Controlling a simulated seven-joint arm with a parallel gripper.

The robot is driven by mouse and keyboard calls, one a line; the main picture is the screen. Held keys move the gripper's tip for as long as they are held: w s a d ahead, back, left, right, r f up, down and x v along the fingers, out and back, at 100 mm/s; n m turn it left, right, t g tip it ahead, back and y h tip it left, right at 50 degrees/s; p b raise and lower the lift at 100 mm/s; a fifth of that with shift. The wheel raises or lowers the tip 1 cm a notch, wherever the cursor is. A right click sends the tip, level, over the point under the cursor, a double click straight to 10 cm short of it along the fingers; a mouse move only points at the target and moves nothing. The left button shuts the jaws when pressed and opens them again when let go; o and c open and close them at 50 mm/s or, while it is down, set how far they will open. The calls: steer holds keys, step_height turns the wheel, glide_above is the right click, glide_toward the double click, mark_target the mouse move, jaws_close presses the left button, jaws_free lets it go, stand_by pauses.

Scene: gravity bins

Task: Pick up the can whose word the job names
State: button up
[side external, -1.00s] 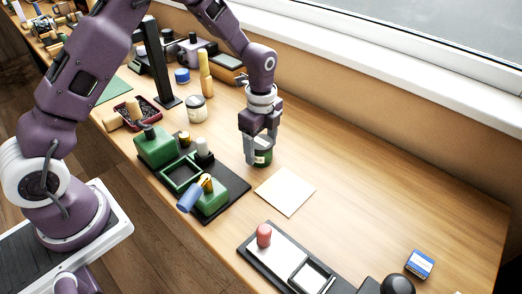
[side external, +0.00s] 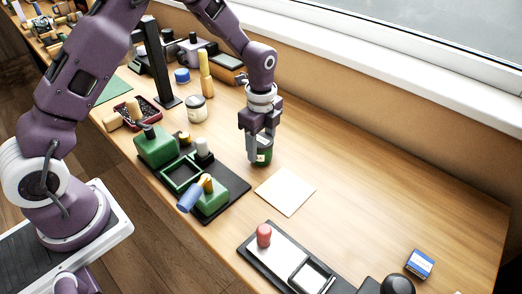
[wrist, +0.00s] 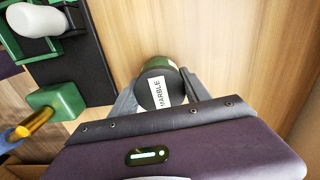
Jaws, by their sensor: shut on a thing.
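A dark green can (side external: 264,153) stands upright at the far end of the bench's clear strip, behind the pale square sheet. In the wrist view the can (wrist: 174,68) carries a white label reading MARBLE. My gripper (side external: 259,150) points down around the can, a finger on each side, shut on it. In the wrist view the fingers of my gripper (wrist: 160,100) flank the can. I cannot tell whether the can's base touches the table.
A pale square sheet (side external: 285,191) lies just in front of the can. A black tray (side external: 234,187) with green containers is to the left. A cream jar (side external: 196,110) stands behind it. A black-framed board (side external: 284,255) with a red peg is in front. The table at right is mostly clear.

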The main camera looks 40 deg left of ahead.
mark_target(261, 139)
steer(key=shift+r, duration=3.2)
